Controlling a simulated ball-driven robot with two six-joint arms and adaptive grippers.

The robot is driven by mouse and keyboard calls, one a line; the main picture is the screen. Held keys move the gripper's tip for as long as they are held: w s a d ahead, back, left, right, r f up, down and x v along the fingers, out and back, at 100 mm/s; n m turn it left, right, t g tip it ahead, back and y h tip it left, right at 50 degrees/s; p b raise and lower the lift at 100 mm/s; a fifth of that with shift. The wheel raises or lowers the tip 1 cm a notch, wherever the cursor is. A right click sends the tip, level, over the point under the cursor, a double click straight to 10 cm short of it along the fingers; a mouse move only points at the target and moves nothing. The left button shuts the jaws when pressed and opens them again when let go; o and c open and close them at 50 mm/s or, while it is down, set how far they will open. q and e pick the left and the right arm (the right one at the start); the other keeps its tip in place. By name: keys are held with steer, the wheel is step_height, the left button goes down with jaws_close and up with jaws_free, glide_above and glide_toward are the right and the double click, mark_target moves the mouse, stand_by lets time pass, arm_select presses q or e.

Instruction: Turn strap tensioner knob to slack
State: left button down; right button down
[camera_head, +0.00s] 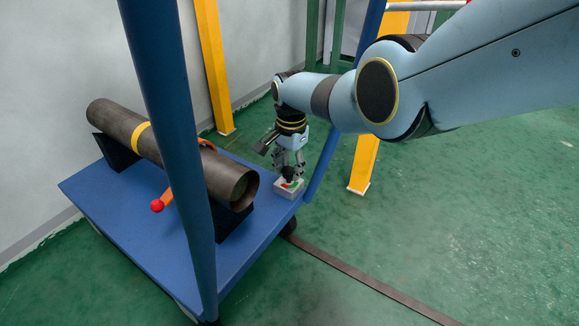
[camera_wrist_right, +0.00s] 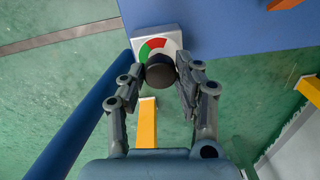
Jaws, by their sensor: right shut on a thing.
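The strap tensioner knob (camera_wrist_right: 160,70) is a dark round knob on a light box (camera_head: 289,188) with a red and green dial (camera_wrist_right: 152,46). The box sits at the right corner of the blue cart (camera_head: 160,236). My right gripper (camera_head: 291,172) points down over the box and is shut on the knob, with a finger on either side of it in the right wrist view (camera_wrist_right: 161,76). Any pointer mark on the knob is hidden or too small to read. My left gripper is not in view.
A brown pipe (camera_head: 180,155) with a yellow band lies on dark supports on the cart. An orange lever with a red ball (camera_head: 157,206) stands beside it. Blue posts (camera_head: 172,110) rise from the cart. Yellow posts (camera_head: 213,65) stand behind. Green floor at right is open.

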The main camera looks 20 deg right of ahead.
steer(key=n, duration=0.4)
steer(key=shift+n, duration=0.3)
steer(key=n, duration=0.3)
steer(key=shift+n, duration=0.4)
steer(key=n, duration=0.4)
steer(key=shift+a, duration=0.1)
steer(key=shift+n+g, duration=0.3)
steer(key=shift+n, duration=1.8)
steer(key=c, duration=0.9)
jaws_free()
steer(key=shift+c, duration=0.2)
steer(key=shift+w, duration=0.1)
